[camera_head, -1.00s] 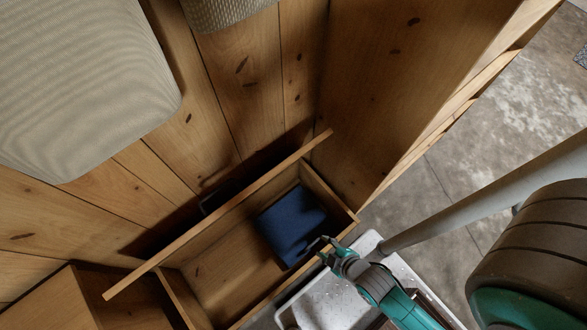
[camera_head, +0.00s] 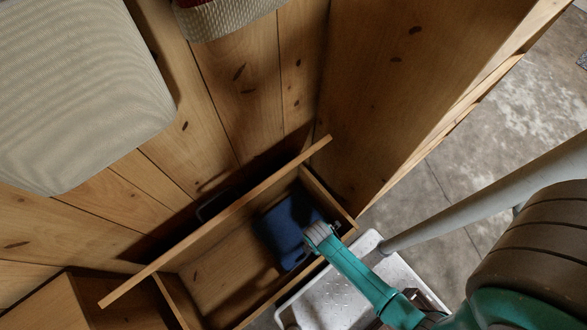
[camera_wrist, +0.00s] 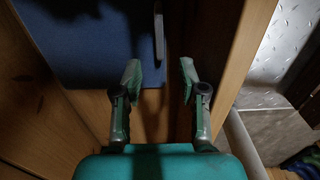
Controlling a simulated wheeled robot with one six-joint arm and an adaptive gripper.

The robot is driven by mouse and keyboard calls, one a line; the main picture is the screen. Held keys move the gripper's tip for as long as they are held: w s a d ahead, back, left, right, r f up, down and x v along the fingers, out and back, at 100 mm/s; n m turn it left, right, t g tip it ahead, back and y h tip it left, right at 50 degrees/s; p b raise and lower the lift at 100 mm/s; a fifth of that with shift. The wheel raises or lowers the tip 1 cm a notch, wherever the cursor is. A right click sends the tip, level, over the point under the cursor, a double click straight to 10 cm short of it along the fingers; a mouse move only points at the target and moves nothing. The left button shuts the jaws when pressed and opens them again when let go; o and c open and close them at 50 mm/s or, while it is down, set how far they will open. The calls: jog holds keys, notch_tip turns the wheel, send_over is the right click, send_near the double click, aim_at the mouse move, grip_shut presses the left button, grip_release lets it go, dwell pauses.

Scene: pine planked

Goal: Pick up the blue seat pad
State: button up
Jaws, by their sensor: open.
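The blue seat pad (camera_head: 284,228) lies in the right end of an open wooden drawer (camera_head: 224,268). In the wrist view the pad (camera_wrist: 90,45) fills the upper left, past my fingertips. My gripper (camera_head: 321,236) is over the drawer's right end, at the pad's right edge, and hides part of it. In the wrist view my gripper (camera_wrist: 160,72) is open, with nothing between its fingers. A thin grey upright piece (camera_wrist: 158,32) shows beyond the fingers; I cannot tell what it is.
A wooden cabinet side (camera_head: 410,80) rises beside the drawer's right end. A beige cushioned surface (camera_head: 80,90) is at the upper left, and a woven basket (camera_head: 225,18) is at the top. Grey floor (camera_head: 470,180) is open on the right.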

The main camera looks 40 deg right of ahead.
jog(key=shift+d+f, duration=0.15)
jog(key=shift+f, duration=4.7)
grip_shut()
